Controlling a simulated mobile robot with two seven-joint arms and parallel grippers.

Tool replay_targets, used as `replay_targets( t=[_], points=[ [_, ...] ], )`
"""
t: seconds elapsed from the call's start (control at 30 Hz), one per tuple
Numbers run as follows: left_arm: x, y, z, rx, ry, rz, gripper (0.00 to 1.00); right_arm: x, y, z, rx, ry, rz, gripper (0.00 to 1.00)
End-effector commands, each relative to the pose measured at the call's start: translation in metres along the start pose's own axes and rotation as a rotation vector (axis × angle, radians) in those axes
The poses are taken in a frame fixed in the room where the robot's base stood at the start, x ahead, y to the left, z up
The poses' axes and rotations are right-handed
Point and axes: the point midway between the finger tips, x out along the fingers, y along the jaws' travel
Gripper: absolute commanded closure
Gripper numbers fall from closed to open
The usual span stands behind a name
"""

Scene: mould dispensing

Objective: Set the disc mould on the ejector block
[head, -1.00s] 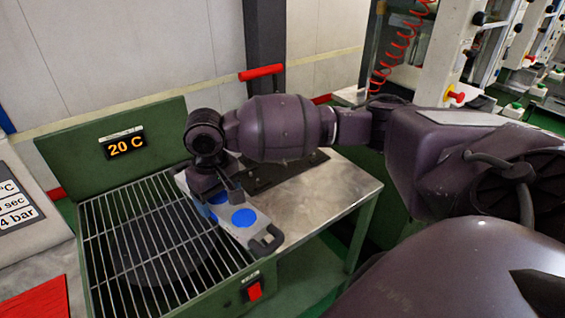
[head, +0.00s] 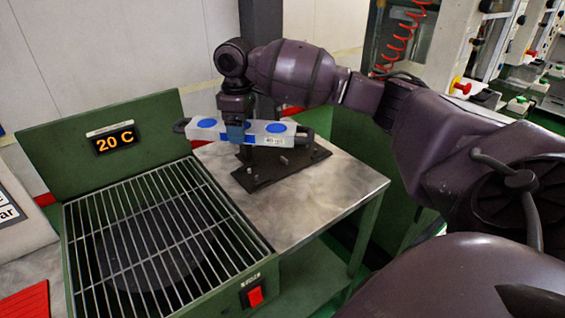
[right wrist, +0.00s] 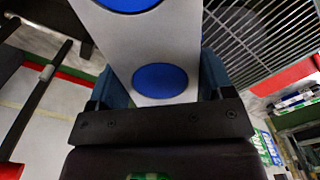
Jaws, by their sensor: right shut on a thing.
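The disc mould (head: 260,132) is a grey bar with blue round discs on top and a black handle at each end. My right gripper (head: 236,130) is shut on it near its middle and holds it roughly level. In the right wrist view the mould (right wrist: 150,45) lies between the fingers of the gripper (right wrist: 158,95). The ejector block (head: 272,172), a dark plate with small upright pins, is on the metal table, under and just in front of the mould. The mould looks a little above it; the exact gap is hard to tell. My left gripper is not in view.
A green cooling unit with a wire grille (head: 150,235) stands left of the metal table (head: 325,195); its display (head: 113,141) reads 20 C. It has a red switch (head: 255,296). The table's front and right parts are clear. A dark post (head: 262,50) rises behind.

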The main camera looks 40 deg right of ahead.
Motion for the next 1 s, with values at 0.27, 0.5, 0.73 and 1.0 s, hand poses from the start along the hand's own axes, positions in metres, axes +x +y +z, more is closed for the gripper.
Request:
replay_targets(
  t=[0.27,0.5,0.73,1.0],
  points=[
    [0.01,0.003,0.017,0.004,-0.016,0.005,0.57,-0.008,0.046,0.012,-0.166,0.001,0.0,0.78],
    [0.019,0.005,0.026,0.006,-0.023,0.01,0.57,-0.015,0.082,0.026,-0.316,0.001,0.0,0.78],
    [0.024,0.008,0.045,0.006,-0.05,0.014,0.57,-0.019,0.113,0.041,-0.466,0.0,0.0,0.78],
    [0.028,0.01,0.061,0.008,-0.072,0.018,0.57,-0.023,0.146,0.06,-0.642,0.0,0.0,0.78]
  ],
)
